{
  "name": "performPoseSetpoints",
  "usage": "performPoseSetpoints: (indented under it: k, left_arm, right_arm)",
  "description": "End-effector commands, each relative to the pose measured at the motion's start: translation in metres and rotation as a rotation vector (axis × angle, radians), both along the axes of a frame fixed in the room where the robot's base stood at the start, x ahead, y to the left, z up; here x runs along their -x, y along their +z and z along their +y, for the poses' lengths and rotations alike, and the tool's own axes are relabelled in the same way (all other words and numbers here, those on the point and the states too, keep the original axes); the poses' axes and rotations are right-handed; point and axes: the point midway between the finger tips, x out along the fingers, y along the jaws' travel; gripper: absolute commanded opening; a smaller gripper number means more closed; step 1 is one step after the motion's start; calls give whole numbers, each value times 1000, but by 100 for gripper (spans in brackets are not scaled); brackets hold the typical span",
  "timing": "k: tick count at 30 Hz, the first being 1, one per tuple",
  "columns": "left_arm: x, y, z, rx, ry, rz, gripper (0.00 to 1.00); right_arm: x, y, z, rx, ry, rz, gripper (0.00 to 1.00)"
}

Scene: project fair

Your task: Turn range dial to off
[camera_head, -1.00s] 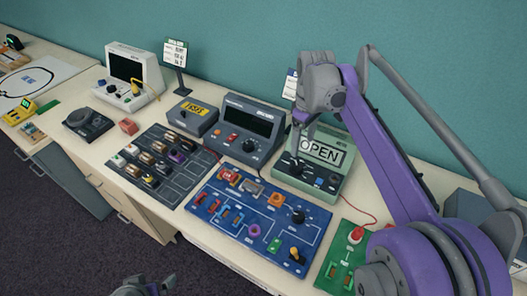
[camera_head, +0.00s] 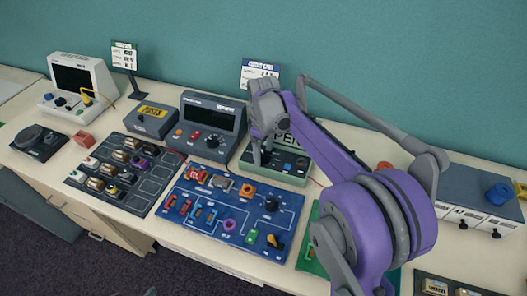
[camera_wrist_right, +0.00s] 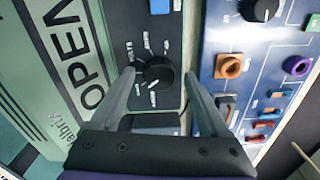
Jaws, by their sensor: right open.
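The green meter (camera_head: 290,177) stands at the back of the bench, its large display partly hidden behind my right arm in the head view. In the right wrist view the display reads OPEN. The black round range dial (camera_wrist_right: 157,73) has a white pointer mark and small printed labels around it, too small to read surely. My right gripper (camera_wrist_right: 158,80) is open, with one finger on each side of the dial; I cannot tell whether they touch it. In the head view the right gripper (camera_head: 263,158) is over the meter's front panel and hides the dial.
A blue board (camera_head: 205,226) with switches and knobs lies in front of the meter. A dark grey instrument (camera_head: 211,122) stands to its left. A grey board of components (camera_head: 122,170) lies further left. A white unit with a blue knob (camera_head: 470,212) stands at right.

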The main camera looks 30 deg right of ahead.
Motion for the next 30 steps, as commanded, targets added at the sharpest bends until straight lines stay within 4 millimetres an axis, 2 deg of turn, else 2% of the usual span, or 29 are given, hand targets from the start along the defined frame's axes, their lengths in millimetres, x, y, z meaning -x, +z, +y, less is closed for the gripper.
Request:
performPoseSetpoints:
  k: [6, 19, 30]
  left_arm:
    - [0, 0, 0, 0, 0, 0, 100]
    - [0, 0, 0, 0, 0, 0, 100]
    - [0, 0, 0, 0, 0, 0, 100]
  right_arm:
    - [0, 0, 0, 0, 0, 0, 77]
    - [0, 0, 0, 0, 0, 0, 0]
    - [0, 0, 0, 0, -59, 0, 0]
